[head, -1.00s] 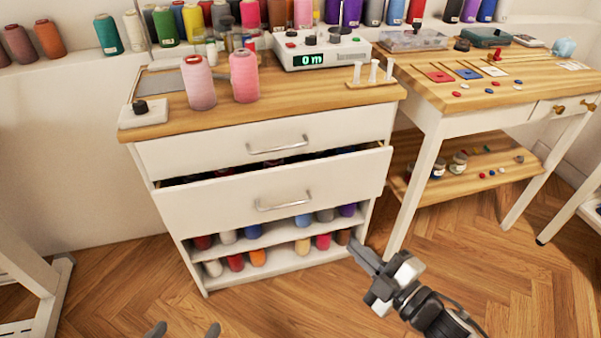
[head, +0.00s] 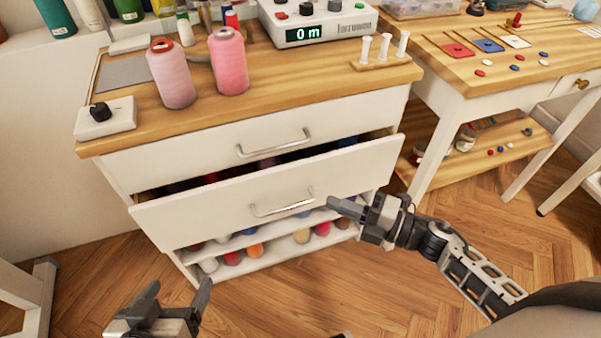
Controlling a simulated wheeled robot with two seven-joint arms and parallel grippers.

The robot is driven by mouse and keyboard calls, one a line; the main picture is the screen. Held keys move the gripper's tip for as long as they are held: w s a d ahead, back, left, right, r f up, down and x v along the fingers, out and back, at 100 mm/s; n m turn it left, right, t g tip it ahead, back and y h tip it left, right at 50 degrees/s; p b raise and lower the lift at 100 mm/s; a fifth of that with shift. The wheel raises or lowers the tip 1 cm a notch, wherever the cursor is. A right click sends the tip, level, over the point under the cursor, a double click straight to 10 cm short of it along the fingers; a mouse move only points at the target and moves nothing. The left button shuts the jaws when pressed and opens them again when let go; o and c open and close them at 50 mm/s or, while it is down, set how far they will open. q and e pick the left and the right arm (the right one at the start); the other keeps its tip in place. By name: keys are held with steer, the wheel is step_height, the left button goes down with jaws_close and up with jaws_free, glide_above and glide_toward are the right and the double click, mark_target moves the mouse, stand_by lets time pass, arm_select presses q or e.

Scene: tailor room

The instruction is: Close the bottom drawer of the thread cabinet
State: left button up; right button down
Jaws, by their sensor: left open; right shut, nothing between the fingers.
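The white thread cabinet (head: 124,184) has a wooden top and two drawers. The bottom drawer (head: 215,211) stands pulled out, with thread spools showing in the gap above its front. Its metal handle (head: 282,207) is at the middle of the front. The top drawer (head: 205,150) looks shut. My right gripper (head: 332,203) is shut and empty, its tip close to the bottom drawer's front, right of the handle; I cannot tell if it touches. My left gripper (head: 178,290) is open and empty, low in front of the cabinet's left side.
Open shelves with colourful spools (head: 255,250) lie under the drawer. Two pink spools (head: 228,62) and a counter device (head: 318,22) stand on the top. A wooden table (head: 490,70) with a lower shelf stands to the right. The herringbone floor in front is clear.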

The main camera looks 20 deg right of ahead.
mark_target(284, 173)
steer(key=x, duration=0.3)
steer(key=w+d+x, duration=0.1)
steer(key=x, duration=0.4)
steer(key=shift+w+b, duration=0.3)
steer(key=shift+w, duration=0.8)
